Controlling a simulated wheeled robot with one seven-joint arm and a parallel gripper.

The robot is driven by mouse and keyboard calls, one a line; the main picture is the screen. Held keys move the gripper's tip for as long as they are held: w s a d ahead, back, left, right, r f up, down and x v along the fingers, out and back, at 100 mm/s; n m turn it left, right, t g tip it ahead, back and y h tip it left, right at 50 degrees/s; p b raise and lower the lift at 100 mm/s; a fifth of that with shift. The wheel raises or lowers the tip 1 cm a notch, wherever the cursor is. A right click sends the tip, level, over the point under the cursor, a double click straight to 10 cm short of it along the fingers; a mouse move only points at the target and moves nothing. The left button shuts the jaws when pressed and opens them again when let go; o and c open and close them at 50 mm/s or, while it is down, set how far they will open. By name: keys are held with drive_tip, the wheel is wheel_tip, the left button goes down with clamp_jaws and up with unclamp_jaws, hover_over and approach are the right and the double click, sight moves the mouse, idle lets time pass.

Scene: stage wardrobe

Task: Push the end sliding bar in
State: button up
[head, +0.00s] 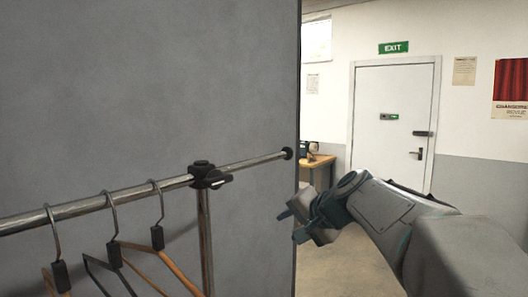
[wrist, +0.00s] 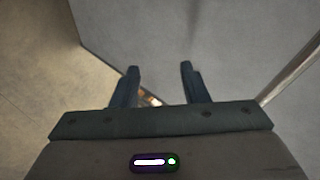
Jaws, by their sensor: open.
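The end sliding bar (head: 250,162) is a thinner metal rod. It sticks out to the right from the black clamp joint (head: 207,175) of the clothes rail and ends in a black cap (head: 287,153). My gripper (head: 287,225) is below and to the right of the cap, apart from it. In the wrist view, my gripper's two dark fingers (wrist: 159,70) are spread with nothing between them. A blurred metal rod (wrist: 292,70) shows at the right of the wrist view; I cannot tell which part of the rail it is.
Several hangers (head: 110,245) hang on the thicker rail (head: 90,205) at left, and an upright post (head: 205,240) stands under the clamp. A large grey panel (head: 150,80) fills the left behind them. Open floor (head: 345,260) lies right of the panel, before a white door (head: 392,120).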

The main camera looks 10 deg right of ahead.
sight(285, 154)
drive_tip(key=w+d+r+m+t+y+p, duration=0.1)
drive_tip(key=w+d+r+m+t, duration=0.15)
drive_tip(key=w+r, duration=0.35)
drive_tip(key=w+d+r+m+t, duration=0.2)
drive_tip(key=w+d+r+t, duration=0.15)
drive_tip(key=r, duration=0.45)
drive_tip(key=shift+g, duration=0.5)
drive_tip(key=p+x, duration=0.5)
drive_tip(key=x, duration=0.8)
drive_tip(key=shift+w+d, duration=0.1)
